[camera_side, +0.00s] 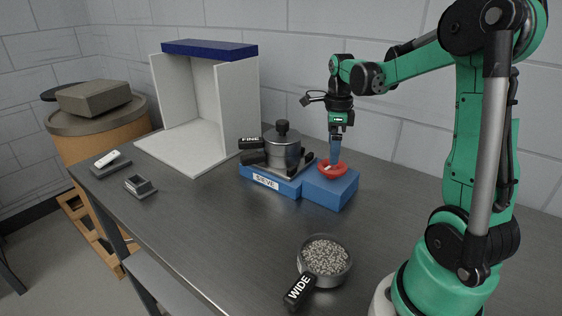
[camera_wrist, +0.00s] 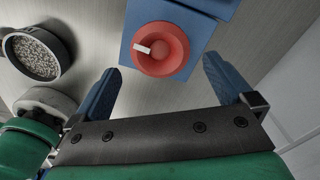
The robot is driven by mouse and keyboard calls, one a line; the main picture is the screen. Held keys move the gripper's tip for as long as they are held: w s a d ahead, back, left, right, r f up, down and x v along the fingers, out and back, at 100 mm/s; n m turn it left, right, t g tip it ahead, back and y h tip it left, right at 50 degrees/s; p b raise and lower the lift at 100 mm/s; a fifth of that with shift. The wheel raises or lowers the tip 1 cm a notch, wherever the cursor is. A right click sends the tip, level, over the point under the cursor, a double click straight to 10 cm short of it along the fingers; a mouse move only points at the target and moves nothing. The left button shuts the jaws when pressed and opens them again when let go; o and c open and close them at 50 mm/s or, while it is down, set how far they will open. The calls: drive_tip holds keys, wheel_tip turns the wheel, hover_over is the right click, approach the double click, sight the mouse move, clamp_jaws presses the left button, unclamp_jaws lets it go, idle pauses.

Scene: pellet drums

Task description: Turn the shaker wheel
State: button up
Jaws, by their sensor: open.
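The shaker wheel is a red dished knob (camera_side: 333,171) with a white mark, on top of the blue block at the right end of the sieve base (camera_side: 262,180). In the wrist view the wheel (camera_wrist: 165,60) lies ahead, its white mark pointing left. My gripper (camera_side: 335,158) points down at the wheel from above, its blue fingers close over it in the side view. In the wrist view my gripper (camera_wrist: 161,66) is open, one finger to each side of the wheel, with nothing held. Whether the fingertips touch the wheel is unclear.
A steel pot (camera_side: 282,150) with a black knob and a handle labelled FINE stands on the sieve base. A pan of pellets (camera_side: 325,257) labelled WIDE sits at the front. A white open booth (camera_side: 190,150) stands behind left. The middle table is clear.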

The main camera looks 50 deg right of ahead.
sight(332, 167)
drive_tip(key=shift+f, duration=2.05)
drive_tip(key=c, duration=1)
